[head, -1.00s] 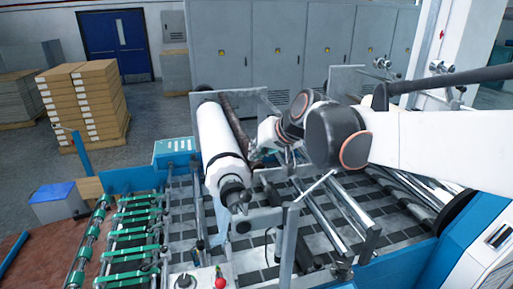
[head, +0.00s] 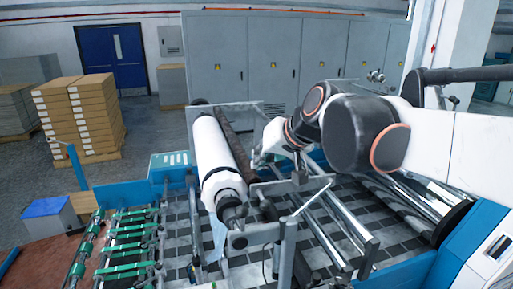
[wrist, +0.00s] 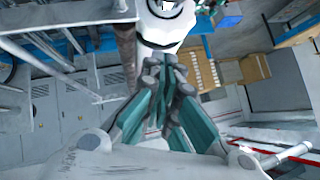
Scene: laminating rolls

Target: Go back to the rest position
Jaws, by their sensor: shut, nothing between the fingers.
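My gripper (head: 257,159) is to the right of the white laminating roll (head: 214,148), near the dark shaft beside it in the head view. It looks small there and its fingers are hard to make out. In the wrist view, the gripper's teal-padded fingers (wrist: 165,75) are together with nothing between them. The white roll (wrist: 163,28) shows just beyond the fingertips in that view. My gripper appears apart from the roll, though the exact gap cannot be told.
The dark shaft (head: 234,146) lies alongside the roll. Metal bars (head: 325,225) and a checkered conveyor bed (head: 340,195) lie below my arm. Green-banded rollers (head: 125,240) are at left. Stacked boxes (head: 85,115) and grey cabinets (head: 285,65) stand behind, with open floor between.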

